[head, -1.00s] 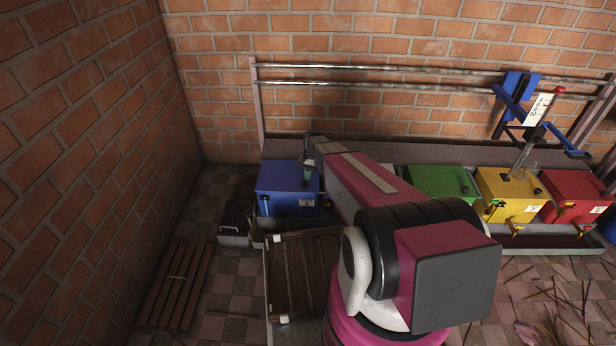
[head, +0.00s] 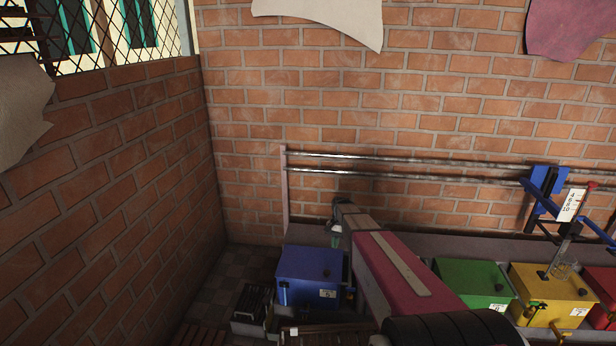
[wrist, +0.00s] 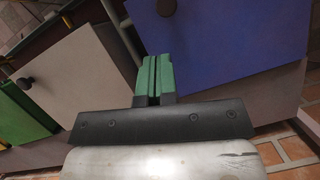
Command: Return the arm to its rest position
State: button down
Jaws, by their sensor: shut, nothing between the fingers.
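My arm reaches away from me in the head view, its magenta link toward the back wall. My gripper (wrist: 153,78) shows in the wrist view with its two green fingers together and nothing between them. In the wrist view a blue surface (wrist: 225,50) lies beyond the fingers on the right, and a grey panel with a dark knob (wrist: 75,75) on the left. I cannot tell whether the fingers touch anything.
A green box (head: 470,280), a yellow box (head: 548,298) and a red box (head: 604,290) stand to the right. Metal rails (head: 400,160) run along the brick wall, with a blue lever press (head: 545,185) at right. A dark crate (head: 252,305) is at lower left.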

jog(key=s+r+n+t, duration=0.1)
jog(key=s+r, duration=0.3)
jog(key=s, duration=0.4)
jog(key=s+d+r+n+t+h, duration=0.1)
jog(key=s+r, duration=0.3)
jog(key=s, duration=0.4)
jog(key=s+r+n+t, duration=0.1)
jog(key=s+r+n, duration=0.2)
jog(key=s, duration=0.6)
jog(key=shift+d+r+t+h, duration=0.35)
jog(key=shift+r+t+h, duration=0.05)
jog(key=shift+r, duration=0.1)
